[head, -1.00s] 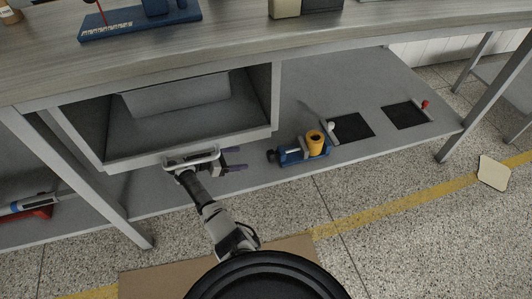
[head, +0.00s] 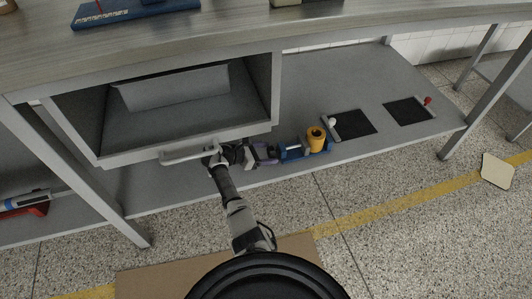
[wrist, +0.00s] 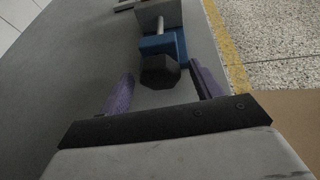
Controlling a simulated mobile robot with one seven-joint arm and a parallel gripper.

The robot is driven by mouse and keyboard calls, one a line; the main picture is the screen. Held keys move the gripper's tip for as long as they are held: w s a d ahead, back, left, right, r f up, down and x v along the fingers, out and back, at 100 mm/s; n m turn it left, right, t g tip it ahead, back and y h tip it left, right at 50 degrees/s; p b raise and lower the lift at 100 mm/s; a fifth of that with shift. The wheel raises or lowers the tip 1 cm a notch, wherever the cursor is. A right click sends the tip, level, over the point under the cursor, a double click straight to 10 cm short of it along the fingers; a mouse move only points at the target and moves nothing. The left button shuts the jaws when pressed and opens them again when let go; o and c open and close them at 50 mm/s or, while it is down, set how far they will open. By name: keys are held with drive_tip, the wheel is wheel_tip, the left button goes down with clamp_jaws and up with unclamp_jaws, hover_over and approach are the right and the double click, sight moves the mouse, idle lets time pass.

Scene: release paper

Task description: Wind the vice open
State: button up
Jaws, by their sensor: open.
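The blue vice (head: 292,154) stands on the lower shelf, with a yellow cylinder (head: 316,138) upright at its right end in the head view. My gripper (head: 268,153) is at the vice's left end, its fingers pointing right along the shelf. In the wrist view, the vice's black knob (wrist: 160,71) lies ahead between the two purple fingers of my open gripper (wrist: 164,72), with gaps on both sides. Behind the knob are the blue body (wrist: 163,45) and a metal rod (wrist: 160,23). In the head view my gripper hides the knob.
An open drawer (head: 190,145) with a pale handle (head: 190,153) hangs just above and left of my gripper. Two black pads (head: 355,124) (head: 408,111) lie right of the vice. A table leg (head: 90,180) stands at left. The shelf's front edge is close by.

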drive_tip(key=c, duration=1)
drive_tip(key=shift+o, duration=0.2)
drive_tip(key=shift+r+p, duration=0.1)
drive_tip(key=shift+p, duration=0.2)
drive_tip(key=shift+w+a+r+n+g+p, duration=0.1)
drive_tip(key=shift+n+g+p, duration=0.3)
drive_tip(key=shift+n+p, duration=0.15)
drive_tip(key=shift+w+n+g+h+p, duration=0.1)
drive_tip(key=shift+n+g+h+p, duration=0.3)
drive_tip(key=shift+n+g, duration=0.35)
drive_tip(key=n+b, duration=0.1)
drive_tip(key=n+g+b, duration=0.1)
drive_tip(key=shift+w+f+n+g+h+b, duration=0.15)
drive_tip(key=shift+f+n+g+h+b, duration=0.15)
drive_tip(key=shift+f+n, duration=0.1)
drive_tip(key=shift+a+n+g+h+b, duration=0.1)
drive_tip(key=shift+n+g+h+b, duration=0.3)
drive_tip(key=shift+n+b, duration=0.6)
drive_tip(key=shift+r+b, duration=0.1)
drive_tip(key=shift+b, duration=0.2)
